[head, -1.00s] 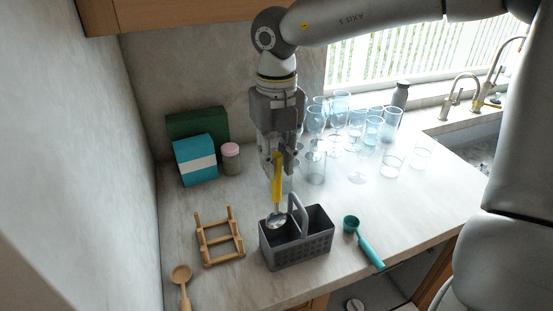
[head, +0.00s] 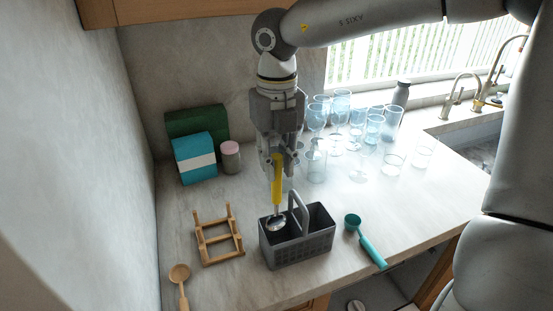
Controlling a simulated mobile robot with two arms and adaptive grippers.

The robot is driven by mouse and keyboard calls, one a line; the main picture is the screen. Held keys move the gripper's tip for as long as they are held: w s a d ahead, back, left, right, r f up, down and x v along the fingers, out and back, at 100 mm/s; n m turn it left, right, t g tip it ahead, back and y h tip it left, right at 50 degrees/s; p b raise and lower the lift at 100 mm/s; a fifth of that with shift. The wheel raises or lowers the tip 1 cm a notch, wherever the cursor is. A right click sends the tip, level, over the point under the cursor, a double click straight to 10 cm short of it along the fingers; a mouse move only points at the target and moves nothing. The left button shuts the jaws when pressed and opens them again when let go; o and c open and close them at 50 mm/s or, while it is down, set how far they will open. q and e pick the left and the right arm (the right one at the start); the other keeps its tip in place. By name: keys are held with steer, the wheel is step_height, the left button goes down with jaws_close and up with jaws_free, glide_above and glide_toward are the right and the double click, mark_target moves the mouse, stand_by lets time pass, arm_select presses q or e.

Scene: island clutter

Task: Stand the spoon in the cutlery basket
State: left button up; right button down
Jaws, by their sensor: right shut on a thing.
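The spoon (head: 277,190) has a yellow handle and a metal bowl, and hangs upright with its bowl down. My right gripper (head: 278,160) is shut on the upper end of its handle. The grey cutlery basket (head: 300,255) stands on the counter below, with two compartments and a tall handle between them. The spoon's bowl is at the opening of the left compartment, near the basket handle; how deep it reaches is hard to tell. My left gripper is not in view.
A wooden rack (head: 219,238) and a wooden spoon (head: 181,279) lie left of the basket. A teal scoop (head: 365,242) lies to its right. Several glasses (head: 357,125) stand behind. Boxes (head: 195,160) and a pink-lidded jar (head: 230,158) stand at the back left.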

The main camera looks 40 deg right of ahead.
mark_target(277, 179)
steer(key=shift+f+b, duration=2.35)
steer(key=shift+f, duration=0.1)
steer(key=c, duration=1.2)
jaws_free()
steer(key=shift+r, duration=0.1)
steer(key=shift+r, duration=0.1)
steer(key=shift+r+p, duration=2.1)
steer(key=shift+r, duration=1.3)
